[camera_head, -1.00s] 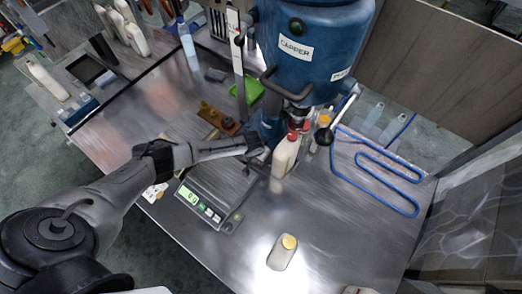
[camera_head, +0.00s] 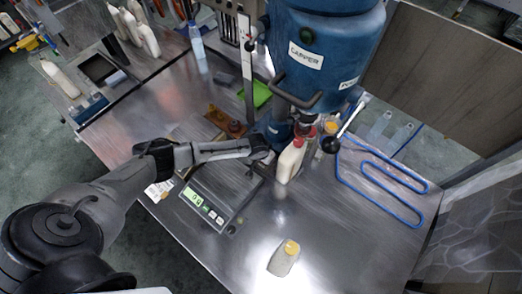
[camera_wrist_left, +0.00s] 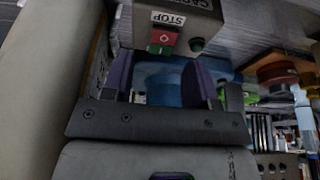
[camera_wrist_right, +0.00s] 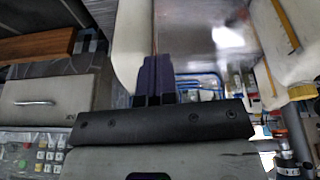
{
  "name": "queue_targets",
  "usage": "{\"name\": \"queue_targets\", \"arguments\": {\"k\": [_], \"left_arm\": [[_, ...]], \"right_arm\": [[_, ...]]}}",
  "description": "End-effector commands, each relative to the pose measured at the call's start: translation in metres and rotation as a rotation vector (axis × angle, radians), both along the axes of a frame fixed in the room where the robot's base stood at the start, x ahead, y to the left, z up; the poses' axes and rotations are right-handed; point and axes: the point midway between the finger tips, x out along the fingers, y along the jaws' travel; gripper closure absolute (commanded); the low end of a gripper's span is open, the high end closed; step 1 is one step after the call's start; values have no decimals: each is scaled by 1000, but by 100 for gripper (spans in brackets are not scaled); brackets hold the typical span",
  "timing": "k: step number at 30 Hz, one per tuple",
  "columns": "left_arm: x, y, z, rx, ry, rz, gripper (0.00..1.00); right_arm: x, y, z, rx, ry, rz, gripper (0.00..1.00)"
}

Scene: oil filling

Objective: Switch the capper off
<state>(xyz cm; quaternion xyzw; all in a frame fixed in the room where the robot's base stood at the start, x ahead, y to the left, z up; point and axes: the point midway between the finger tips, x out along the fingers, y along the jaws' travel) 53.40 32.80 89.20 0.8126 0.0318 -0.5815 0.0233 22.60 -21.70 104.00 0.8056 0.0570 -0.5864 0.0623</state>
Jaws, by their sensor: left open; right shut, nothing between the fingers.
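The blue capper (camera_head: 325,45) stands at the back of the table, its label readable in the head view. A cream bottle (camera_head: 289,162) with a red cap stands upright beneath it. In the head view the left gripper (camera_head: 262,152) is beside the capper's base. My right gripper (camera_wrist_right: 155,75) is shut and empty, outside the head view.
A scale (camera_head: 222,193) with a lit display lies below my left forearm. A yellow-capped bottle (camera_head: 282,260) stands at the front. A blue tube rack (camera_head: 385,180) is at the right. A green tray (camera_head: 260,93) lies behind the capper's post. The front right table is clear.

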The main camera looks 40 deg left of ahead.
Motion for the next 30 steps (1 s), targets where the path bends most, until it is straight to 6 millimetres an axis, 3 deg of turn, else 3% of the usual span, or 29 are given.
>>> {"name": "queue_targets", "arguments": {"k": [9,15,21,30], "left_arm": [[-20,-1,59,1,-2,-2,47],[-30,-2,88,1,-1,-1,47],[-35,-2,105,0,-1,-1,47],[-37,-3,110,1,1,0,47]], "right_arm": [[0,1,11,4,1,-3,100],[0,1,12,4,0,-2,100],[0,1,13,1,0,-1,100],[0,-2,13,-6,0,4,100]]}}
